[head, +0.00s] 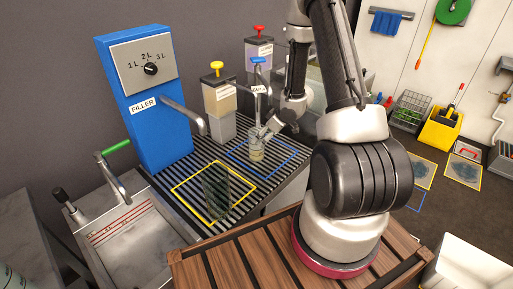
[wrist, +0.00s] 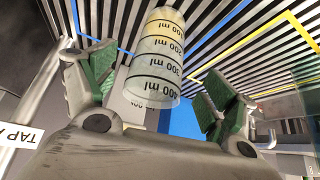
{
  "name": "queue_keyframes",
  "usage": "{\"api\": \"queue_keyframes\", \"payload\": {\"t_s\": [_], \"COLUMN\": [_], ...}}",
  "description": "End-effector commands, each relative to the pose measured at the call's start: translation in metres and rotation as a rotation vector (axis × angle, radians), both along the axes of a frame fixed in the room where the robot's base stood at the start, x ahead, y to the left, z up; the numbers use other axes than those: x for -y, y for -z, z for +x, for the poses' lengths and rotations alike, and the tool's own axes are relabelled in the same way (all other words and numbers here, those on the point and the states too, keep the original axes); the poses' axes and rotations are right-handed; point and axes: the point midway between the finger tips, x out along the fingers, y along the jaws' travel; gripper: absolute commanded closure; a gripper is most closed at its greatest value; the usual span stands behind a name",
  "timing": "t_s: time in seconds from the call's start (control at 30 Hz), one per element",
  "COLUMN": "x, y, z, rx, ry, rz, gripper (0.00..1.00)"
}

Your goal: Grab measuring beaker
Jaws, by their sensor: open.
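The measuring beaker (head: 257,151) is clear, with a pale yellowish tint low down. In the wrist view the beaker (wrist: 157,62) shows black rings and ml markings, 400 ml nearest my gripper. My gripper (head: 268,130) is at the beaker's upper right in the head view. In the wrist view my gripper (wrist: 155,88) is open, its green-padded fingers on either side of the beaker with gaps visible.
A dark green glass vessel (head: 215,190) stands in the yellow outline (head: 180,188). A blue filler (head: 150,120) with a spout is at left. Two dispensers, yellow-topped (head: 219,105) and red-topped (head: 259,45), stand behind. A sink (head: 130,240) lies front left.

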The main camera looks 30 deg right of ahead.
Motion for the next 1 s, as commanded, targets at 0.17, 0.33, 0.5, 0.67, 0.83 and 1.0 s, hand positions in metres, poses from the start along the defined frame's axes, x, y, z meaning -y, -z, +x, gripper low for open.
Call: {"api": "queue_keyframes", "payload": {"t_s": [0.17,0.33,0.5,0.67,0.83,1.0], "x": [-0.008,-0.016,-0.021,-0.021,-0.02,-0.02], "y": [0.019,0.04,0.053,0.053,0.053,0.053], "z": [0.011,0.026,0.033,0.034,0.033,0.033], "rx": [-0.002,-0.002,-0.001,-0.001,-0.001,-0.001], "ry": [-0.001,-0.001,0.001,0.001,0.001,0.001], "rz": [0.0,-0.002,-0.002,-0.003,-0.003,-0.003], "gripper": [0.15,0.15,0.15,0.15,0.35,0.58]}}
